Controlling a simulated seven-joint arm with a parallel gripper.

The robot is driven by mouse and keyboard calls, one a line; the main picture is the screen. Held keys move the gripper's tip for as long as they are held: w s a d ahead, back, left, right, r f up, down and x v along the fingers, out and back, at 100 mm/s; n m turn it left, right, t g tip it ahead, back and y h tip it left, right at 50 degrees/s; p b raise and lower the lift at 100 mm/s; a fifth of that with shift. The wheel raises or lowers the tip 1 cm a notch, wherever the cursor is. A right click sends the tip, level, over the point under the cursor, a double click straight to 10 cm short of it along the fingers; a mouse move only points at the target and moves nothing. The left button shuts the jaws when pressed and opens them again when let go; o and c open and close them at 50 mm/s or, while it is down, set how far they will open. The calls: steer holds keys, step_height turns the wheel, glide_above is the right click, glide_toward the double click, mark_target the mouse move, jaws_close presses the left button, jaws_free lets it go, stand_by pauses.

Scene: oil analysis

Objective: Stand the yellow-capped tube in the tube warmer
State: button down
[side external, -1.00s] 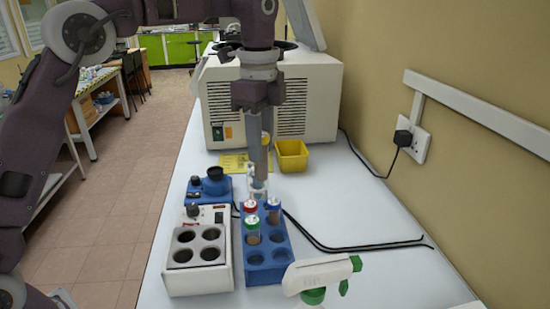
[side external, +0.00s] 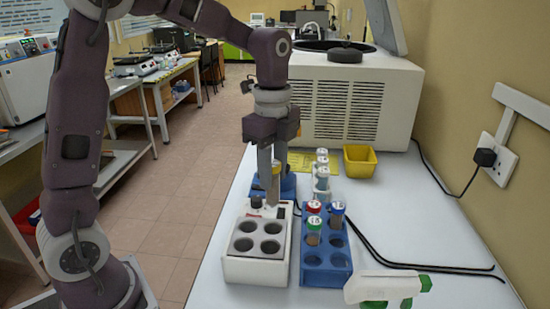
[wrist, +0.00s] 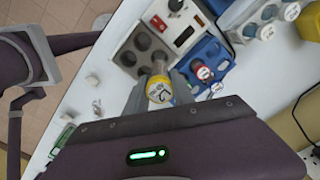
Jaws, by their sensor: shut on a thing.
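My gripper (side external: 270,170) is shut on the yellow-capped tube (side external: 276,169), which hangs roughly upright between the fingers. In the wrist view the tube's yellow cap (wrist: 159,91) shows between the fingers. The tube warmer (side external: 236,270) is a white block with several dark round wells and a control panel at its back. In the side view the tube appears above the back part of the warmer, near the panel. The wells look empty. The warmer also shows at the top of the wrist view (wrist: 122,42). The exact gap between tube and warmer is hard to tell.
A blue rack (side external: 327,280) with red-, green- and blue-capped tubes stands right beside the warmer. Behind are a small rack of white-capped tubes (side external: 321,177), a blue device (side external: 289,186), a yellow bin (side external: 361,166) and a centrifuge (side external: 395,105).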

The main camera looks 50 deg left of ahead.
mark_target(273, 211)
step_height(273, 211, down, 10)
steer(key=shift+f, duration=0.25)
stand_by(0.4)
steer(key=c, duration=1)
jaws_free()
steer(key=shift+r, duration=0.1)
step_height(273, 211, up, 7)
steer(key=shift+s+r, duration=0.1)
steer(key=s+d+r+n+t, duration=0.1)
steer(key=s+r+n, duration=0.3)
steer(key=s+n, duration=0.4)
steer(key=s+d+r+n+t, duration=0.1)
steer(key=s+r+n+t, duration=0.2)
steer(key=s+n, duration=0.4)
steer(key=s+t, duration=0.1)
steer(key=s, duration=0.4)
steer(key=shift+s+d+r+n+t, duration=0.2)
steer(key=shift+r+n+t, duration=0.1)
steer(key=shift+r+n, duration=0.1)
